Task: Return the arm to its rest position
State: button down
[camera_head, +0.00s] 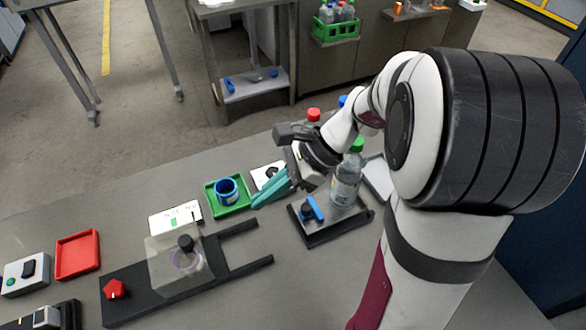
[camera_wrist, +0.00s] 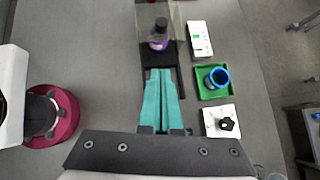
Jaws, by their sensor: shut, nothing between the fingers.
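My arm reaches in from the right in the head view and bends down over the bench. My gripper (camera_head: 268,193) has teal fingers that lie together with nothing between them. The wrist view shows the closed fingers (camera_wrist: 162,98) pointing toward a black fixture with a clear cover (camera_wrist: 176,22). Whether the fingertips touch anything below cannot be told.
A clear bottle with a green cap (camera_head: 347,180) stands close behind my gripper, by a black-framed plate (camera_head: 325,232) with a blue clamp. The black fixture (camera_head: 140,300) with a red knob, a red tray (camera_head: 77,255) and a button box (camera_head: 25,273) lie left.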

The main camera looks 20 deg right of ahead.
jog(key=v, duration=0.8)
jog(key=s+a+f+n+g+h, duration=0.1)
jog(key=s+a+f+n+h, duration=0.1)
jog(key=s+n, duration=0.5)
jog(key=s+a+f+n+g+h, duration=0.1)
jog(key=s+a+f+n+h, duration=0.2)
jog(key=s+a+n+h, duration=0.2)
jog(key=s+a+n, duration=0.2)
jog(key=s, duration=0.2)
jog(key=shift+n, duration=0.4)
